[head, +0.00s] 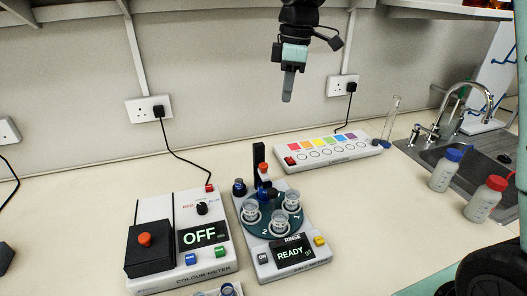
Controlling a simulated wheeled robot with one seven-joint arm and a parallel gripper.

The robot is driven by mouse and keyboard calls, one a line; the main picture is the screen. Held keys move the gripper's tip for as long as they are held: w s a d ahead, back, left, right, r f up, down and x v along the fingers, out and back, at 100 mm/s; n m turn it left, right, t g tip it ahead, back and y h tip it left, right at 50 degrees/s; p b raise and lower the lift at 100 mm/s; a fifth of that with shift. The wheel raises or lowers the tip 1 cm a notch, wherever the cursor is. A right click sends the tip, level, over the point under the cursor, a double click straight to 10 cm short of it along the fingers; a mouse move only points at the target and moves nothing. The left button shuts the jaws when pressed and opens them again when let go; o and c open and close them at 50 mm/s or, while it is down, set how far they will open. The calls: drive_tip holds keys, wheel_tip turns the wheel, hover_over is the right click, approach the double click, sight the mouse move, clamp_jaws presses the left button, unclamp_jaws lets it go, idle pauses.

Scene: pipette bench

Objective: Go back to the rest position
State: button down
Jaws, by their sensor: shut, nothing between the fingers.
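My gripper (288,85) hangs from the top of the head view, pointing down in front of the back wall. Its fingers are shut together and hold nothing. It is well above the bench, apart from everything on it. Below it stand a colour meter (178,250) whose screen reads OFF and a rinse unit (290,262) whose screen reads READY. The rinse unit carries a round turntable with several clear cups.
A long white box with coloured squares (336,154) lies at the back, with a clear cylinder (391,118) beside it. Blue-capped (446,171) and red-capped (485,200) bottles stand near the sink (465,155) at right. A shelf edge (190,11) runs overhead.

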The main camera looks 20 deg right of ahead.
drive_tip(key=s+a+f+m, duration=0.25)
drive_tip(key=s+a, duration=0.35)
drive_tip(key=s, duration=0.3)
drive_tip(key=s+a+f+m, duration=0.1)
drive_tip(key=s+a+f, duration=0.3)
drive_tip(key=s, duration=0.5)
drive_tip(key=s+f+m, duration=0.1)
drive_tip(key=s+f, duration=0.1)
drive_tip(key=s, duration=0.5)
drive_tip(key=s+f+m, duration=0.1)
drive_tip(key=s+f, duration=0.2)
drive_tip(key=s, duration=0.4)
drive_tip(key=shift+h+b, duration=0.3)
drive_tip(key=shift+b, duration=0.1)
drive_tip(key=shift+m, duration=0.25)
